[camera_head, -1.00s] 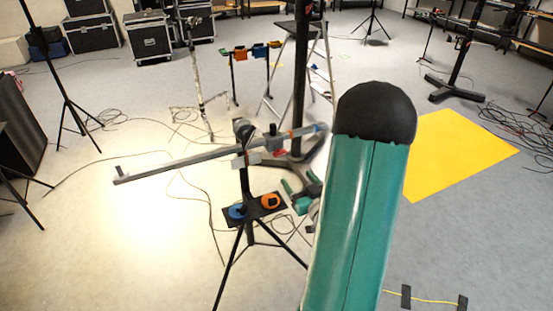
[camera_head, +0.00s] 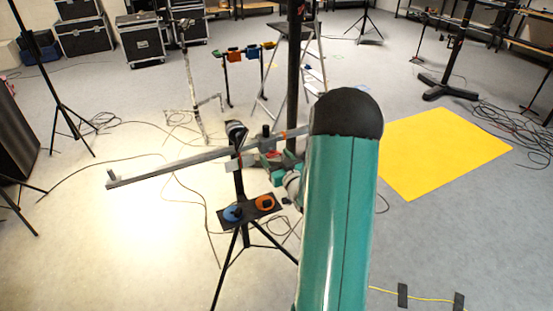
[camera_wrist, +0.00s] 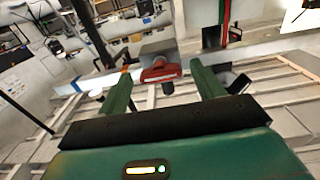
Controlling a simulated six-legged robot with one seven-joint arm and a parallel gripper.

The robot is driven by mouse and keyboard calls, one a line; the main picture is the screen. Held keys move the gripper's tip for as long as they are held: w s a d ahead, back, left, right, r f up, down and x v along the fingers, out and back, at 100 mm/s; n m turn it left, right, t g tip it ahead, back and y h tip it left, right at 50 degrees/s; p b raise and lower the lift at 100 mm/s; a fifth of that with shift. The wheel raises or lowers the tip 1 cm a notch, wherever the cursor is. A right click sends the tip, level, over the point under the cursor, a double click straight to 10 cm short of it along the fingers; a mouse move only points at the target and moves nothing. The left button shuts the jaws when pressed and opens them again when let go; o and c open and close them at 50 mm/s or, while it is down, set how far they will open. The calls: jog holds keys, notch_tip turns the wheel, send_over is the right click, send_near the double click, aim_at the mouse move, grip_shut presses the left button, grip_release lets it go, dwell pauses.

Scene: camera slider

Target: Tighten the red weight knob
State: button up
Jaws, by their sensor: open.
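The camera slider rail (camera_head: 165,168) lies slantwise on a black tripod (camera_head: 240,200). The red weight knob (camera_wrist: 161,72) shows in the wrist view as a red bar-shaped grip, ahead of and between my fingertips. My gripper (camera_wrist: 160,84) is open, with one green finger on each side of the knob's line. In the head view my gripper (camera_head: 268,165) is just below the rail's right part. I cannot tell whether the fingers reach around the knob.
A small black tray (camera_head: 222,223) on the tripod holds a blue part (camera_head: 232,213) and an orange part (camera_head: 265,202). A dark post (camera_head: 295,75) and a ladder stand behind. A yellow mat (camera_head: 440,150) lies right. Cables cross the floor.

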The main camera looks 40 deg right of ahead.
jog(key=c, duration=1)
jog(key=shift+m, duration=0.3)
jog(key=m, duration=2.3)
jog(key=shift+m, duration=0.3)
